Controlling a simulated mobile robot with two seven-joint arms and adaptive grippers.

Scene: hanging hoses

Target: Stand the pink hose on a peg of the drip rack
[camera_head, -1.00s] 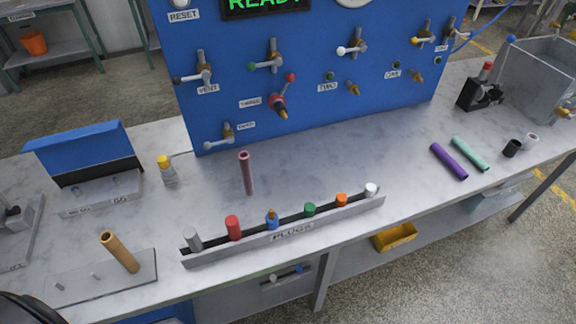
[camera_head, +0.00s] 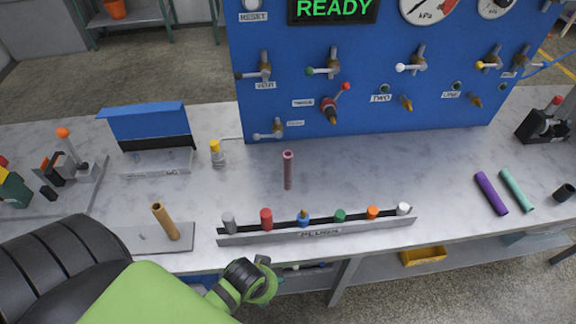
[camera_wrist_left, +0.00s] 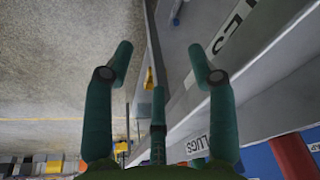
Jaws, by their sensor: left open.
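The pink hose (camera_head: 288,170) stands upright on the bench, behind the plug rack; what holds it up at its base cannot be seen. A grey plate (camera_head: 125,238) at the front left, which looks like the drip rack, carries a tan hose (camera_head: 166,222) standing on it and a small bare peg (camera_head: 143,237). My left gripper (camera_head: 266,275) is open and empty, low at the bench's front edge, in front of the plug rack and apart from the pink hose. Its open fingers also show in the left wrist view (camera_wrist_left: 160,56). My right gripper is not in view.
The plug rack (camera_head: 318,235) with several coloured plugs lies between my left gripper and the pink hose. A blue panel (camera_head: 370,95) rises behind. Purple (camera_head: 490,193) and mint (camera_head: 517,190) hoses lie at the right. Bench around the pink hose is clear.

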